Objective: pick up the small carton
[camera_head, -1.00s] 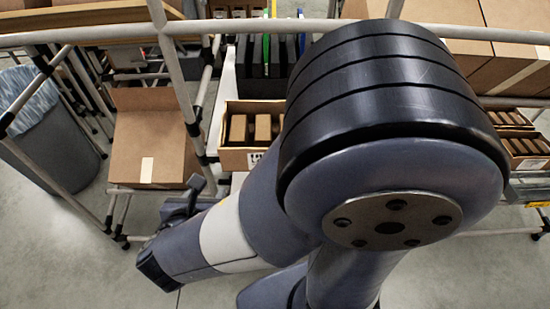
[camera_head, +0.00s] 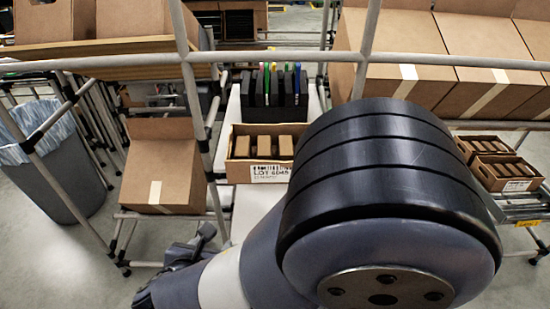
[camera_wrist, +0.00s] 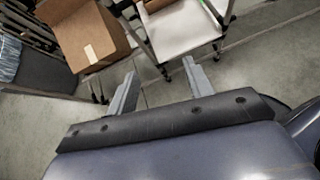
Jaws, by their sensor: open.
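Several small brown cartons (camera_head: 264,144) stand in an open cardboard box (camera_head: 238,172) with a white "LOT" label in the middle of the head view. I cannot tell which one the task means. A piece of brown cardboard (camera_wrist: 152,5) shows at the top of the wrist view, cut off by the edge. My gripper (camera_wrist: 159,72) has its two fingers apart with nothing between them, over the floor in front of a white shelf (camera_wrist: 178,32). In the head view my gripper is low and left of the cardboard box, partly hidden by my arm, and touches no carton.
A large tilted carton (camera_head: 163,172) sits on a rack at left, beside a grey bin (camera_head: 62,180). Black holders (camera_head: 273,92) stand behind the cardboard box. Pale rack tubes (camera_head: 195,90) cross the view. More boxes of small cartons (camera_head: 497,172) stand at right.

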